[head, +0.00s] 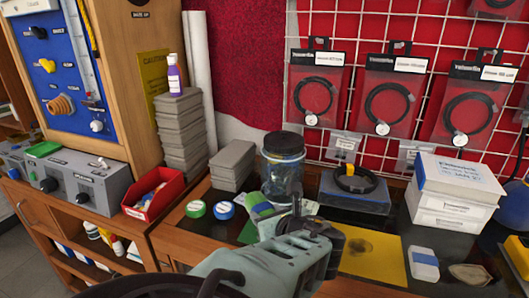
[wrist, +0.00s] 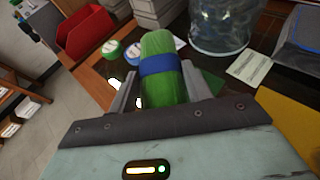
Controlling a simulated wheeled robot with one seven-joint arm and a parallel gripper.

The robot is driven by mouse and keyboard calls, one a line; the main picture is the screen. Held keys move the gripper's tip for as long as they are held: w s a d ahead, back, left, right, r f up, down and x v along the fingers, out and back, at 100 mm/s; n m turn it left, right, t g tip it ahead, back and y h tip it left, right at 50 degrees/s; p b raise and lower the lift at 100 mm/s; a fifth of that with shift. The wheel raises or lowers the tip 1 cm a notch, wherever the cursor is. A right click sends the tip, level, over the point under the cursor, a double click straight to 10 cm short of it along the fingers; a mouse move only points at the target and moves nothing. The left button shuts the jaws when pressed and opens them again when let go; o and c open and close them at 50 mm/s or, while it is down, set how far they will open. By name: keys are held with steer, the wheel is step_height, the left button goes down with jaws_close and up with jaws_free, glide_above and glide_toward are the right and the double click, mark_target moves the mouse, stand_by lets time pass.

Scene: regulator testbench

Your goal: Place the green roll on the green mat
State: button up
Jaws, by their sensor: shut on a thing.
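The green roll (wrist: 160,70) is a green bundle with a blue band around its middle. In the wrist view it lies between the two fingers of my gripper (wrist: 158,92), which is shut on it. In the head view the roll (head: 259,206) shows just beyond my gripper (head: 272,222), partly hidden by it. The green mat (head: 247,233) is a dark green patch on the bench, mostly hidden behind the gripper and roll. In the wrist view a bit of the mat (wrist: 213,82) shows right of the roll. I cannot tell the roll's height above it.
A green tape roll (head: 195,209) and a blue one (head: 224,210) lie left of the mat. A glass jar (head: 283,170) stands close behind the roll. A yellow mat (head: 372,255) lies to the right. A red bin (head: 153,194) stands at the left.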

steer(key=shift+f, duration=2.65)
steer(key=shift+f, duration=0.2)
steer(key=o, duration=1.1)
steer(key=shift+r, duration=0.1)
